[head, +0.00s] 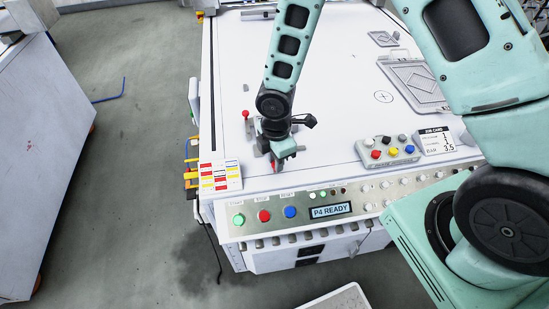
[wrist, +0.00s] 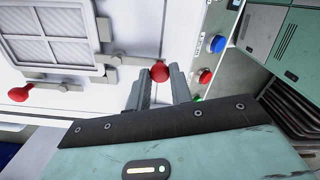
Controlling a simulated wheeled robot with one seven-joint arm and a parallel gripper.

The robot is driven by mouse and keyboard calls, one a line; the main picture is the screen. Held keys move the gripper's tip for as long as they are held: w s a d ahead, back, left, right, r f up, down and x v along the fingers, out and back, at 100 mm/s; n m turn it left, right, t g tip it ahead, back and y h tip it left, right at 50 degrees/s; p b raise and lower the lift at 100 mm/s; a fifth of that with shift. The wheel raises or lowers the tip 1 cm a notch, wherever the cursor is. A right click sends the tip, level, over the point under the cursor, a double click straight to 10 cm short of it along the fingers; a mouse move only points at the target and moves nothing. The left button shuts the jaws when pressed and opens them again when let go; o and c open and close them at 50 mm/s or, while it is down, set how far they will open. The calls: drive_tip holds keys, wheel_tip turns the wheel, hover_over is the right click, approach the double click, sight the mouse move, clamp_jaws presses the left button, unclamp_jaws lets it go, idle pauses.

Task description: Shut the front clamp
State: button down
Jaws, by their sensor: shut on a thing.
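The front clamp (wrist: 128,74) is a grey lever with a round red knob (wrist: 159,72) at its end, on the side of a framed panel toward the button strip. My gripper (wrist: 160,86) has its two grey fingers closed on either side of this knob. In the head view my gripper (head: 278,164) is low over the white machine top near its front edge, with a bit of red at its tips. My arm hides most of the clamp there. Whether the lever is fully down cannot be told.
A second red-knobbed lever (wrist: 45,89) stands at another side of the framed panel (wrist: 58,38). The front strip carries green, red and blue buttons (head: 264,216) and a "P4 READY" display (head: 330,210). A grey button box (head: 388,151) and a colored card (head: 220,175) lie nearby.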

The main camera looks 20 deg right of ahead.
drive_tip(key=shift+d, duration=0.1)
drive_tip(key=c, duration=1.3)
unclamp_jaws()
drive_tip(key=shift+o, duration=0.2)
drive_tip(key=shift+r, duration=0.1)
wheel_tip(320, 180, up, 17)
drive_tip(key=shift+r, duration=0.15)
drive_tip(key=s+a+r+m+b, duration=0.1)
drive_tip(key=s+a+r+m, duration=0.1)
drive_tip(key=s+m, duration=0.4)
drive_tip(key=s+a+r+m+b, duration=0.1)
drive_tip(key=s+m, duration=0.4)
drive_tip(key=s, duration=0.9)
drive_tip(key=shift+a+r+m+y+b, duration=0.3)
drive_tip(key=shift+a+r+m+b, duration=0.1)
drive_tip(key=shift+r, duration=0.1)
